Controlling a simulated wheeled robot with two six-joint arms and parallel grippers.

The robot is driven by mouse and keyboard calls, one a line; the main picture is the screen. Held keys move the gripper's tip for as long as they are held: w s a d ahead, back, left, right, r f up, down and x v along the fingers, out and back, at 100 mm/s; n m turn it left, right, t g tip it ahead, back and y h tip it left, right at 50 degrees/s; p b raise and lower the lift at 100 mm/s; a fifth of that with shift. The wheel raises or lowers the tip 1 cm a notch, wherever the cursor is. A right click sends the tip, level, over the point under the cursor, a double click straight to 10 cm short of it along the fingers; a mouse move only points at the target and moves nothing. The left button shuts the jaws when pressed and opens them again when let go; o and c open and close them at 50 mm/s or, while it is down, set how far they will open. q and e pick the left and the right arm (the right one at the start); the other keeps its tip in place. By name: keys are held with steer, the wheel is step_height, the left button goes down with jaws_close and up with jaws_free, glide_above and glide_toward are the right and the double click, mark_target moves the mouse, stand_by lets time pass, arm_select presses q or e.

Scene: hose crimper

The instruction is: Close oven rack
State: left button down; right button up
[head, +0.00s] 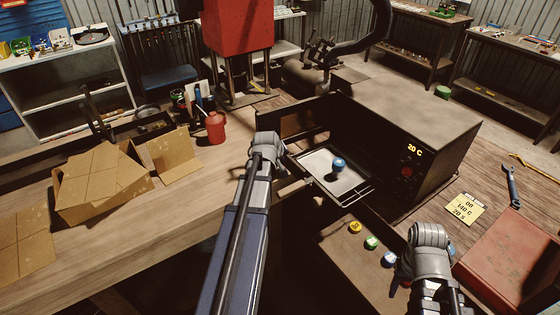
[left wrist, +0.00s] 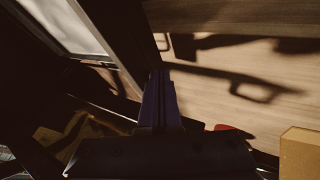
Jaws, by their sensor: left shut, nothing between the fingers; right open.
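The oven (head: 420,135) is a dark box on the bench with a lit "20 C" display. Its door (head: 305,120) stands open on the left side. The oven rack (head: 352,194) is pulled out of the opening and carries a pale plate with a blue round piece (head: 339,165) on it. My left gripper (head: 268,150) is beside the rack's left end; its fingers are mostly hidden in the head view. In the left wrist view its fingers (left wrist: 158,90) are shut and empty, close to the rack's edge (left wrist: 105,40); contact cannot be told. My right gripper (head: 428,262) is open, right of the rack.
A yellow note (head: 465,208), a wrench (head: 511,185) and a red case (head: 515,260) are at the right. Cardboard boxes (head: 100,185) and a red can (head: 215,128) stand left.

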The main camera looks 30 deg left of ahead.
mark_target(323, 144)
arm_select(q)
steer(key=w+d, duration=0.3)
steer(key=w, duration=0.4)
steer(key=w+d, duration=0.2)
steer(key=w, duration=0.5)
steer(key=w+d, duration=0.3)
steer(key=w, duration=0.4)
steer(key=shift+d, duration=0.3)
steer(key=shift+w+d, duration=0.2)
steer(key=shift+w, duration=0.25)
steer(key=shift+w+r, duration=0.1)
steer(key=s, duration=0.1)
steer(key=s+a, duration=0.1)
steer(key=s, duration=0.2)
steer(key=shift+s+a, duration=0.25)
steer(key=shift+s, duration=0.15)
steer(key=p+v, duration=0.7)
steer(key=v, duration=0.2)
steer(key=shift+w+a+r+p, duration=0.1)
steer(key=shift+w+r+p, duration=0.05)
steer(key=shift+p, duration=0.2)
steer(key=shift+r, duration=0.15)
steer(key=shift+s, duration=0.2)
